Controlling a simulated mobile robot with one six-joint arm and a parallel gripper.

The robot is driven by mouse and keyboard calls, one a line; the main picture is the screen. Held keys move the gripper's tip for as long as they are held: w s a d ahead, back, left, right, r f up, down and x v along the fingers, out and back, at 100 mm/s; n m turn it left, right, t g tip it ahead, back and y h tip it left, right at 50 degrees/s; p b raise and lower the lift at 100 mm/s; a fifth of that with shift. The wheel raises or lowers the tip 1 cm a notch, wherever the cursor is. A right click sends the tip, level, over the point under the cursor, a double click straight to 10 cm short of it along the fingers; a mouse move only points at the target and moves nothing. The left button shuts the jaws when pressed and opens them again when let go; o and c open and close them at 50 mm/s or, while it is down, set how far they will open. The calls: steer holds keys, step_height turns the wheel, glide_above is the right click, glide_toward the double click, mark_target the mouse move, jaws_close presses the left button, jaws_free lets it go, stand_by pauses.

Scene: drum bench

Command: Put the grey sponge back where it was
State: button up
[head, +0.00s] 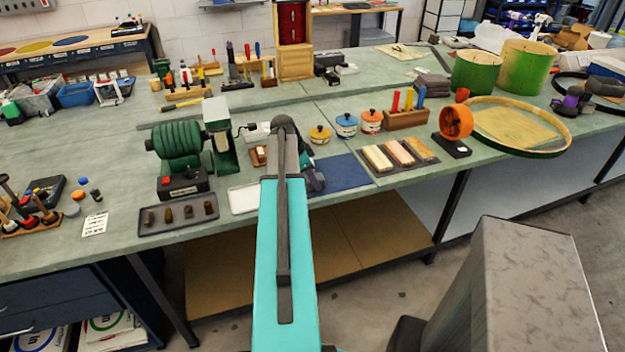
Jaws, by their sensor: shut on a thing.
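My gripper (314,178) is at the end of my teal arm, over the left part of the blue mat (345,174). It is small and partly hidden behind my arm's wrist. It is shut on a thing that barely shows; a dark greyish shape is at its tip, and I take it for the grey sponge. I cannot tell whether it touches the mat. No other grey sponge shows clearly.
A white tray (243,199) lies left of my arm, near the green grinder (180,148). A dark tray with blocks (380,175) is right of the mat. Lidded pots (346,126) stand behind it. An orange fan (456,122) and a drum hoop (548,153) are farther right.

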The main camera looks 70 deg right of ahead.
steer(key=shift+f, duration=0.2)
steer(key=o, duration=1)
steer(key=shift+r, duration=0.1)
steer(key=b+v, duration=0.3)
steer(key=v, duration=0.9)
steer(key=shift+r, duration=0.2)
